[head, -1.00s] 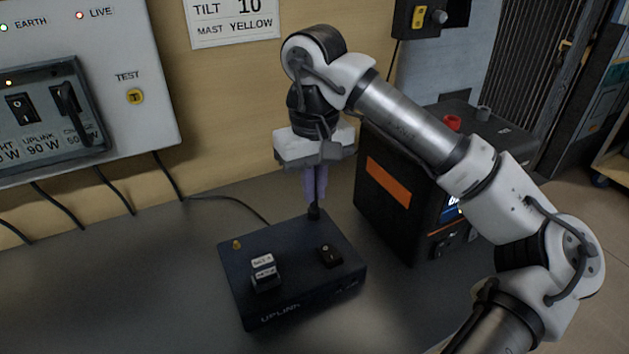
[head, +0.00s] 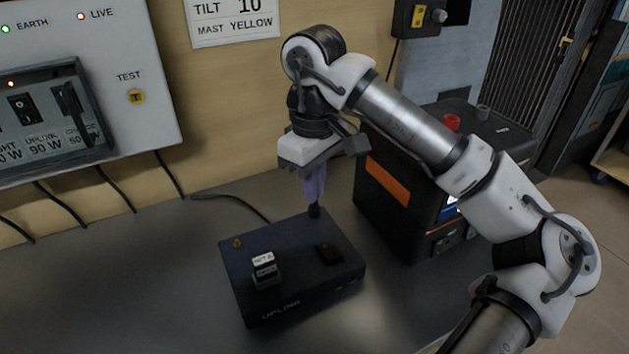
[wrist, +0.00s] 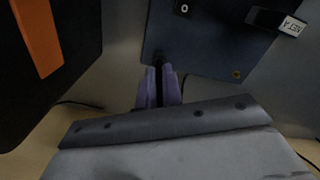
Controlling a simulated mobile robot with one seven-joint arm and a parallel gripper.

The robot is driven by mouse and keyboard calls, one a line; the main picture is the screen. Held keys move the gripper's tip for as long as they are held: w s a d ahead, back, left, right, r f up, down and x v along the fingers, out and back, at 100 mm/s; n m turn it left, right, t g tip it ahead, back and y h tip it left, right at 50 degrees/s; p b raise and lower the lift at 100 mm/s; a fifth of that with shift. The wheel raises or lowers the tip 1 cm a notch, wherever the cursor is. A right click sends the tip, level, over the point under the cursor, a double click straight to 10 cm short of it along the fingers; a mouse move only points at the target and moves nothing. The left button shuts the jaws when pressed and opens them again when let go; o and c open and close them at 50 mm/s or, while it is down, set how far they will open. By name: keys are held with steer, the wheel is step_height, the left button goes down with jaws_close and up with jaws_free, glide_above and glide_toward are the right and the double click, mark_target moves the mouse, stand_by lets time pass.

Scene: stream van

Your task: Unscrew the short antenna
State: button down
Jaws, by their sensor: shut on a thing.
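The short antenna is a thin black rod; its dark base (head: 314,211) shows at the back right corner of the dark blue uplink box (head: 290,300). My gripper (head: 315,205) points down over that corner, its purple fingers shut on the antenna. In the wrist view the antenna (wrist: 159,92) runs between the two fingers to the box (wrist: 205,45). Most of the rod is hidden by the fingers in the head view. The antenna looks upright and still meets the box.
A black power unit (head: 400,205) with an orange stripe stands close right. The bench left is clear.

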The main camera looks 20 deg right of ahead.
steer(key=shift+a+f, duration=0.1)
steer(key=c, duration=1.6)
jaws_free()
steer(key=m, duration=0.3)
steer(key=shift+w+m+b, duration=0.1)
steer(key=shift+m+b, duration=0.3)
steer(key=shift+m, duration=2.1)
steer(key=shift+b, duration=0.3)
